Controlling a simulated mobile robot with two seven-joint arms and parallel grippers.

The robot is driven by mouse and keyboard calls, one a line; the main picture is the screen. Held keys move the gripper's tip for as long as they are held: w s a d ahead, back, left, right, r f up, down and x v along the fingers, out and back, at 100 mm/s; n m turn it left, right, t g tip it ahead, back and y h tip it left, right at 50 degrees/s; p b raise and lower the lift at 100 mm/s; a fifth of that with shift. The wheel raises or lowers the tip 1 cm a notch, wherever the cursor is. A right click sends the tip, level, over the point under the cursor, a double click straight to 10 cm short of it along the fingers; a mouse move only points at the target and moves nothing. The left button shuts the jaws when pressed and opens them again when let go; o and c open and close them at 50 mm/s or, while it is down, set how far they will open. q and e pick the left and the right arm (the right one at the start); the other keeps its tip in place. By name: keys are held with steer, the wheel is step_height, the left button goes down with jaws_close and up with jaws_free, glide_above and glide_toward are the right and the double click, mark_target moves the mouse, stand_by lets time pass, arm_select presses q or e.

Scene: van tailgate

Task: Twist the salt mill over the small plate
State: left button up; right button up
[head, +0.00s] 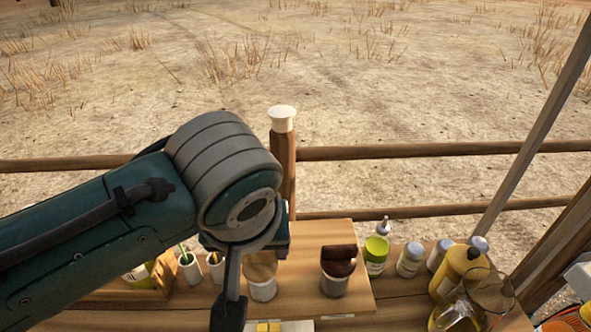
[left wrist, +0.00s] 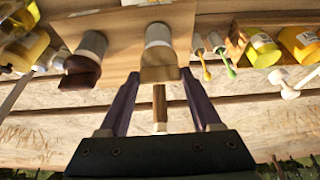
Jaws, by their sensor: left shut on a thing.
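The mill with a pale wooden top and silvery base (head: 263,289) stands upright on the wooden board (head: 310,240), and I take it to be the salt mill. My left gripper (head: 258,260) is shut on its wooden top. In the left wrist view the two fingers of my left gripper (left wrist: 161,76) lie on either side of this mill (left wrist: 159,54). A second mill with a dark brown top (head: 338,268) stands to its right; it also shows in the left wrist view (left wrist: 85,68). I cannot make out the small plate. My right gripper is not in view.
A green-labelled bottle (head: 376,256), several jars (head: 410,260) and a yellow bottle (head: 458,268) stand to the right. White cups with sticks (head: 190,267) stand left, partly behind my arm. A fence post with a white cap (head: 282,119) rises behind the board.

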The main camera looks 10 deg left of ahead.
arm_select(q)
steer(key=shift+c, duration=0.3)
steer(key=shift+a+r+m+h+p, duration=0.15)
steer(key=shift+m+h+p, duration=0.25)
steer(key=shift+m+p, duration=0.6)
steer(key=m+h+p, duration=0.1)
steer(key=m, duration=0.1)
steer(key=shift+m, duration=0.3)
steer(key=shift+a+m+h+p, duration=0.1)
steer(key=shift+m+h+p, duration=0.3)
steer(key=shift+m, duration=0.5)
steer(key=m, duration=0.2)
steer(key=shift+w+m+h, duration=0.1)
steer(key=shift+m+h, duration=0.3)
steer(key=shift+a+f+m+g+h+b, duration=0.1)
steer(key=shift+f+m+g+h+b, duration=0.2)
steer(key=shift+m, duration=0.5)
steer(key=m+b, duration=0.1)
steer(key=m, duration=0.1)
steer(key=shift+w+m+g+h+b, duration=0.1)
steer(key=shift+m+g+h+b, duration=0.3)
steer(key=m+g+b, duration=0.1)
steer(key=m+b, duration=0.2)
steer(key=m, duration=0.1)
steer(key=shift+h+b, duration=0.35)
steer(key=shift+h, duration=0.05)
steer(key=shift+w+r+m+g+b, duration=0.1)
steer(key=shift+m+g+b, duration=0.5)
steer(key=shift+m+b, duration=0.45)
